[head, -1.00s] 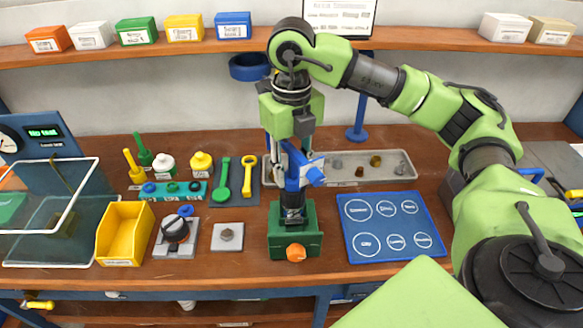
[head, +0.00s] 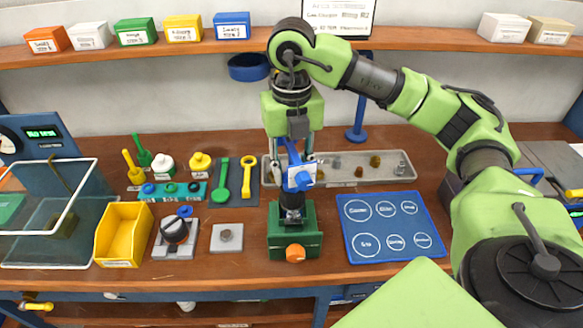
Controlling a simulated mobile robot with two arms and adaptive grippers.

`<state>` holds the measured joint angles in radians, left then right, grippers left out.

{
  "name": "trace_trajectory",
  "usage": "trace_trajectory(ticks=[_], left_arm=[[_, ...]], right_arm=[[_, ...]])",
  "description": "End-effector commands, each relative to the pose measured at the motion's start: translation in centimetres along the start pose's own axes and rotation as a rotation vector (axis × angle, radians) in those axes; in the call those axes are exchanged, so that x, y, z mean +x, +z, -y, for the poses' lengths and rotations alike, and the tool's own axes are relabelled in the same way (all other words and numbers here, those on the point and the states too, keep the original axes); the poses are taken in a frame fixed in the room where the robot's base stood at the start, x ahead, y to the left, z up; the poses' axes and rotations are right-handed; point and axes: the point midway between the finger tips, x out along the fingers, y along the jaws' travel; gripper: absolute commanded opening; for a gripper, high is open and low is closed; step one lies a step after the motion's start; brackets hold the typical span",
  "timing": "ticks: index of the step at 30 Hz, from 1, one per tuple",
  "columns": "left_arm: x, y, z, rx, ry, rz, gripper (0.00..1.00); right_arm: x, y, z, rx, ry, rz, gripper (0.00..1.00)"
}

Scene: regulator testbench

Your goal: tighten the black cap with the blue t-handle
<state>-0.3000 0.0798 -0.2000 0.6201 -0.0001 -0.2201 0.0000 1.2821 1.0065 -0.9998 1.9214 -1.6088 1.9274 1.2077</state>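The blue t-handle (head: 298,175) stands upright in the middle of the head view, above a black cap (head: 292,199) on the dark part held in the green vise (head: 283,241). My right gripper (head: 293,160) points straight down over it, with its fingers on both sides of the handle's upper part. It looks shut on the t-handle. The handle's lower end meets the top of the black cap; the exact contact is too small to tell. My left gripper is not in view.
A blue mat with white circles (head: 363,249) lies right of the vise. A grey tray (head: 345,178) with small parts is behind. To the left are a grey plate (head: 227,247), a fixture with a black knob (head: 175,231), a yellow bin (head: 105,244) and green and yellow tools (head: 223,180).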

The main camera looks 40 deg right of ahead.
Motion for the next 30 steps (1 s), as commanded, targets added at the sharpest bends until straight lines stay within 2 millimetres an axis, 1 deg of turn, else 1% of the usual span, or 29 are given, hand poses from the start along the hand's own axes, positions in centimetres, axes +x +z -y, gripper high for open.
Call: trace_trajectory(ticks=[2, 9, 17, 23, 30], left_arm=[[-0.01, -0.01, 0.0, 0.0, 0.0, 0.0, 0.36], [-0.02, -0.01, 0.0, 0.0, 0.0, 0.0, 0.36], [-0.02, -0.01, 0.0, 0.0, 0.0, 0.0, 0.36], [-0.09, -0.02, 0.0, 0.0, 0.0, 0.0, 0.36], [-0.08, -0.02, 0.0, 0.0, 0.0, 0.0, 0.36]], right_arm=[[-0.05, 0.01, -0.01, 0.006, 0.001, 0.001, 0.0], [-0.08, 0.01, 0.04, 0.137, 0.002, 0.001, 0.0], [-0.09, 0.02, 0.05, 0.15, 0.002, 0.001, 0.0], [-0.08, -0.01, 0.12, 0.27, 0.001, 0.001, 0.0], [-0.09, 0.0, 0.13, 0.28, 0.001, 0.001, 0.0]])
